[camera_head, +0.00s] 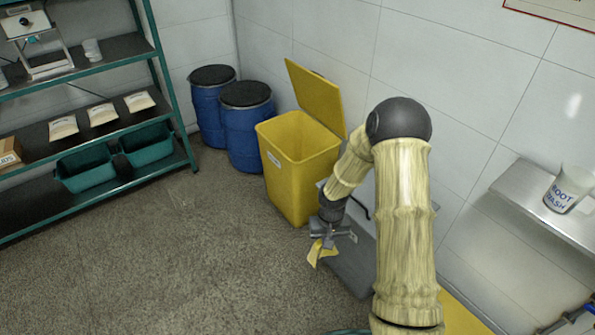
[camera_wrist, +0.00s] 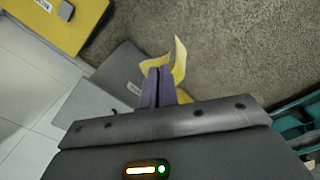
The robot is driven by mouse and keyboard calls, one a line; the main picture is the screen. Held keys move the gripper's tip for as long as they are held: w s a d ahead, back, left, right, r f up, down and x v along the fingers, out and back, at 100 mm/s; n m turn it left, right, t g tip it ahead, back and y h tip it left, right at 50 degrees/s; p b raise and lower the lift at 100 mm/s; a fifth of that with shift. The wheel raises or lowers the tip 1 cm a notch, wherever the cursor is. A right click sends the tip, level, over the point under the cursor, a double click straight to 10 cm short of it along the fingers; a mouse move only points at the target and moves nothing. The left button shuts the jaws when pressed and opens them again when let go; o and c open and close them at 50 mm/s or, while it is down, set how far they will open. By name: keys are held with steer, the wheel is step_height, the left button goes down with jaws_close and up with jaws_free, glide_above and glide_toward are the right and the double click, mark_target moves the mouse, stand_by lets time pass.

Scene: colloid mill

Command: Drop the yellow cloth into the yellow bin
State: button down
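The yellow cloth (camera_head: 322,252) hangs from my gripper (camera_head: 328,238), low in front of the yellow bin and above the floor or grey platform edge. In the wrist view the two fingers of my gripper (camera_wrist: 158,84) are together, and the cloth (camera_wrist: 180,62) sticks out past their tips. The yellow bin (camera_head: 288,188) stands against the wall with its lid raised at the back and its top open. My gripper is outside the bin, to the right of its front and below its rim. A yellow labelled surface (camera_wrist: 88,18), seemingly the bin, shows at upper left in the wrist view.
Two blue drums (camera_head: 245,135) stand left of the bin. A green-framed shelf (camera_head: 95,160) with teal baskets is at the left. A grey platform (camera_head: 350,262) lies under my arm. A metal wall shelf (camera_head: 540,200) with a white container (camera_head: 565,190) is at the right. The floor at centre-left is clear.

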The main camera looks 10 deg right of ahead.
step_height(320, 180, up, 19)
steer(key=s+p, duration=0.1)
steer(key=p, duration=2.1)
steer(key=shift+r, duration=0.2)
